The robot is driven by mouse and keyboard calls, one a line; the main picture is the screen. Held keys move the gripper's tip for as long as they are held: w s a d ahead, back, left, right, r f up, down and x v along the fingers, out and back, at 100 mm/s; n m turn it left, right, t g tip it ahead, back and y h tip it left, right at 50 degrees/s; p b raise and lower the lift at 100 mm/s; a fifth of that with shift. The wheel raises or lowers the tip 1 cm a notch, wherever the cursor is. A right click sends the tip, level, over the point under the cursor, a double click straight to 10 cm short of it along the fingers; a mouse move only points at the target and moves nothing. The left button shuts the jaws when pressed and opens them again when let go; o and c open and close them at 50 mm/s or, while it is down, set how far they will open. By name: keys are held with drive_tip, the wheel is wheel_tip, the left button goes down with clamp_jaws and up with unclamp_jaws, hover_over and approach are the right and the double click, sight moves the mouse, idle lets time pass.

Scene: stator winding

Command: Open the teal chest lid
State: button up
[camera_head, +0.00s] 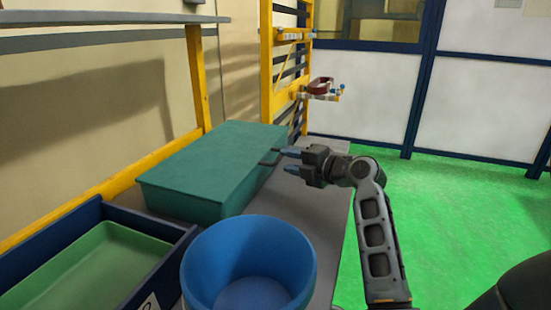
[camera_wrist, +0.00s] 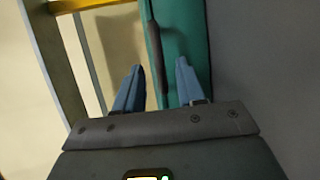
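The teal chest (camera_head: 215,165) stands on the grey table with its lid down flat. A dark handle (camera_head: 272,157) is on its right side. My gripper (camera_head: 286,161) is at that side, with its blue-tipped fingers pointing left at the handle. In the wrist view the teal chest (camera_wrist: 185,30) runs up the picture, and the dark handle (camera_wrist: 158,55) shows between the fingers of my gripper (camera_wrist: 158,83). The fingers are spread apart, with gaps on both sides of the handle. I cannot tell whether either finger touches it.
A blue bucket (camera_head: 300,265) stands in front of the chest. A dark blue crate (camera_head: 150,275) with a green tray (camera_head: 85,268) inside is at the lower left. A yellow rack (camera_head: 267,60) rises behind the chest. The green floor (camera_head: 450,200) to the right is open.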

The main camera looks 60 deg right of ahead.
sight(281, 158)
drive_tip(key=shift+p+x, duration=0.35)
drive_tip(key=shift+x, duration=2)
clamp_jaws()
